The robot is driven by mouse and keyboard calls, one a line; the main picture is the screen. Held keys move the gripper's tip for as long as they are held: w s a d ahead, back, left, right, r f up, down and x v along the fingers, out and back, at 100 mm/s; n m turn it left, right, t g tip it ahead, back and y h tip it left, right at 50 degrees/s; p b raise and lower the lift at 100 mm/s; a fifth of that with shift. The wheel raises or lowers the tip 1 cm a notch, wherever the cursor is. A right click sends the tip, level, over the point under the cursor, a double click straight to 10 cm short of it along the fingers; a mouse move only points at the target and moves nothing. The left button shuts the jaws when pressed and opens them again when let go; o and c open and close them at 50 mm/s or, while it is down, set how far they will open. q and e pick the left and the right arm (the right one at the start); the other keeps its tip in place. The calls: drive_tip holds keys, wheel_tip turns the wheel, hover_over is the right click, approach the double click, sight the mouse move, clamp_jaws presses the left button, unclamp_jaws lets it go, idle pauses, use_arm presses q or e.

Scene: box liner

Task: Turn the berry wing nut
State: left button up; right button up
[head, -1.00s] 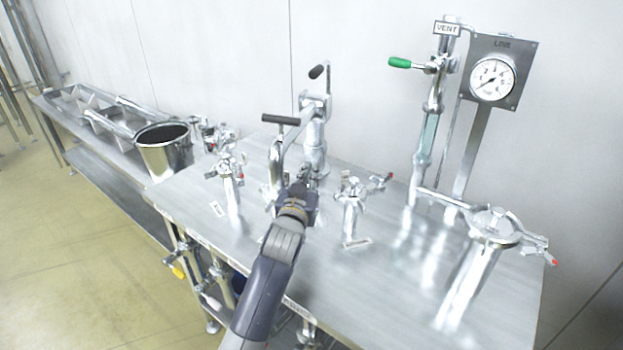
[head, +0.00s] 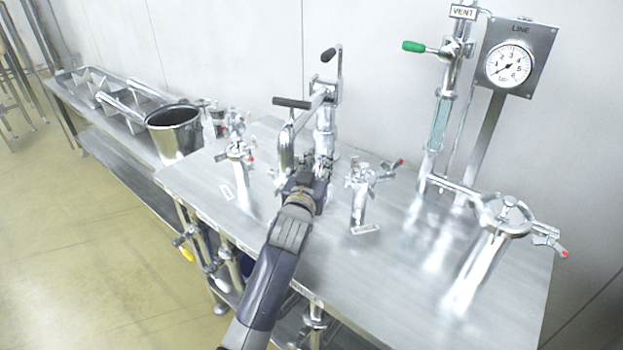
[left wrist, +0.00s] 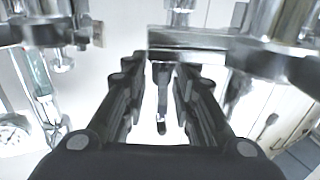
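Several chrome fittings with clamps stand on the steel table (head: 420,290): a left one (head: 238,152), a middle one (head: 359,190) and a large right one (head: 490,245). Small wing-like parts show on them, but the labels are too small to read, so I cannot tell which wing nut is berry. My left gripper (head: 318,168) is in front of the central lever column, between the left and middle fittings. In the left wrist view its fingers (left wrist: 158,80) are apart, with a chrome edge and a dark-tipped rod visible beyond or between them. Contact cannot be told. My right gripper is out of view.
The lever column (head: 325,130) with black handles rises behind my gripper. A vent pipe with a green handle (head: 414,46) and a gauge (head: 509,66) stand at back right. A steel pot (head: 175,140) is at left.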

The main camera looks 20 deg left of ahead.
use_arm(q)
drive_tip(key=s, duration=1)
drive_tip(key=shift+s+d, duration=0.3)
drive_tip(key=shift+d, duration=0.05)
